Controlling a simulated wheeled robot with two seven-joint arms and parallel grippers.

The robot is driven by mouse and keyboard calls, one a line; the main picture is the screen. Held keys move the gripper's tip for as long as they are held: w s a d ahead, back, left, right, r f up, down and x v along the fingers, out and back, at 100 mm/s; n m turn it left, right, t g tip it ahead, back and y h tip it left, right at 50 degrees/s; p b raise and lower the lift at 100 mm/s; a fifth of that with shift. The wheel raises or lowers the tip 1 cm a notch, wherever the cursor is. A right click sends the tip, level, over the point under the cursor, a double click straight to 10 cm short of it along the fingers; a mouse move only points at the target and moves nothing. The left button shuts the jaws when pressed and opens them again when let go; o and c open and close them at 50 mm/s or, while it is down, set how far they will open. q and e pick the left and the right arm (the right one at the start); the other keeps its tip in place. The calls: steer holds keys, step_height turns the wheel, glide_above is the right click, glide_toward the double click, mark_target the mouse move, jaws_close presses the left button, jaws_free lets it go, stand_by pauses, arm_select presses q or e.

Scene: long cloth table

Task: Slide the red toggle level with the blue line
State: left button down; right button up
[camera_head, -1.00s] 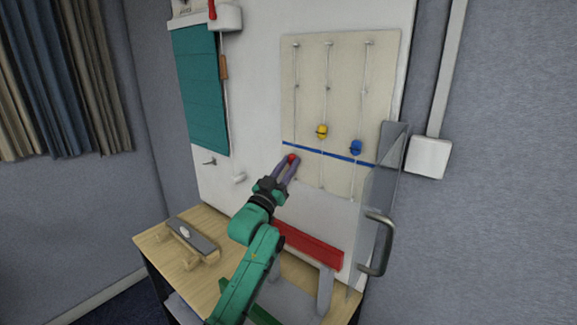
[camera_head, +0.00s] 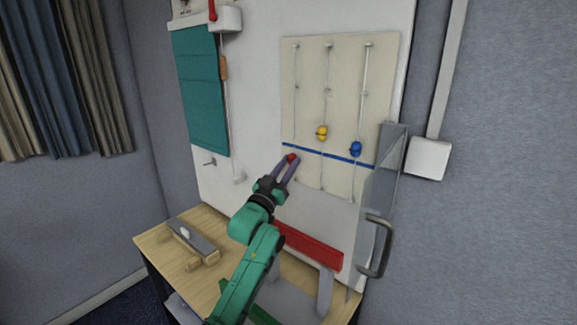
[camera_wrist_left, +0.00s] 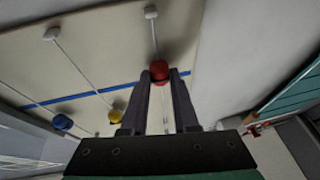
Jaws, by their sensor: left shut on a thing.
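The red toggle (camera_head: 292,158) hangs on the leftmost cord of a cream panel (camera_head: 310,75), just below the blue line (camera_head: 330,154) in the head view. My left gripper (camera_head: 288,164) is shut on it, with the two fingers on either side. In the left wrist view the red toggle (camera_wrist_left: 159,70) sits between the tips of my left gripper (camera_wrist_left: 160,80), close to the blue line (camera_wrist_left: 95,92). The fingers hide part of the cord. My right gripper is not in view.
A yellow toggle (camera_head: 322,133) and a blue toggle (camera_head: 356,149) hang on the other cords, to the right. A clear door with a grey handle (camera_head: 376,245) stands at the right. A red bar (camera_head: 308,246) is below the panel. A wooden block piece (camera_head: 190,243) lies on the table.

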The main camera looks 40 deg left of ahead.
mark_target(296, 143)
arm_select(q)
step_height(296, 143, up, 3)
steer(key=shift+r+p, duration=0.2)
steer(key=shift+p, duration=0.65)
steer(key=shift+f, duration=0.1)
steer(key=c, duration=0.6)
jaws_free()
steer(key=shift+c, duration=0.2)
steer(key=b+v, duration=0.5)
steer(key=v, duration=0.9)
steer(key=shift+s+f+b, duration=0.15)
steer(key=shift+s+b, duration=0.15)
steer(key=shift+b, duration=0.05)
